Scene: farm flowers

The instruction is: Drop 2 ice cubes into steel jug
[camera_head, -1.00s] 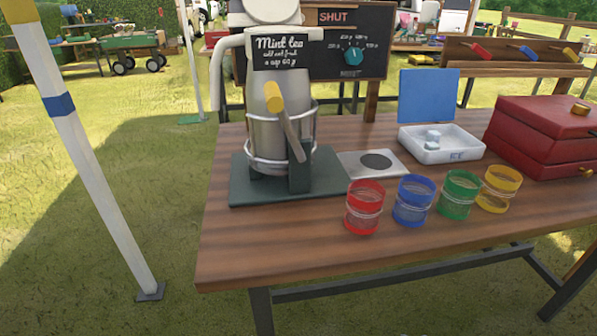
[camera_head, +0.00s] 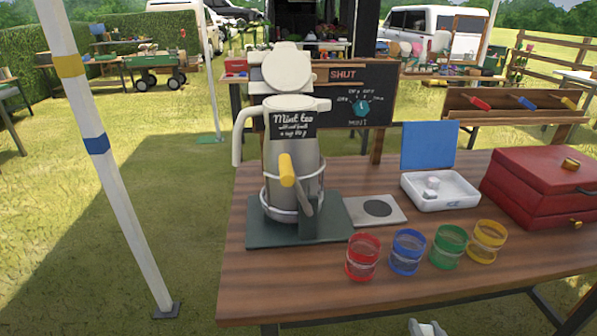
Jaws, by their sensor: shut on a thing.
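The steel jug (camera_head: 292,158) stands in a ring cradle on a dark green base at the table's left. It has a pale rim and handle, a "Mint tea" sign and a raised pale lid (camera_head: 287,72). A yellow-handled lever (camera_head: 287,170) is on the cradle's front. The open white ice box (camera_head: 458,203) with a blue lid (camera_head: 430,145) holds pale ice cubes (camera_head: 432,183). Only the tip of my gripper (camera_head: 427,328) shows at the bottom edge, below the table's front edge and far from the jug. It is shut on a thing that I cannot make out.
Red, blue, green and yellow banded glasses (camera_head: 363,258) stand along the front of the wooden table (camera_head: 285,285). A grey plate with a dark disc (camera_head: 377,209) lies right of the jug's base. A red case (camera_head: 545,185) fills the right. A white pole (camera_head: 112,180) stands left.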

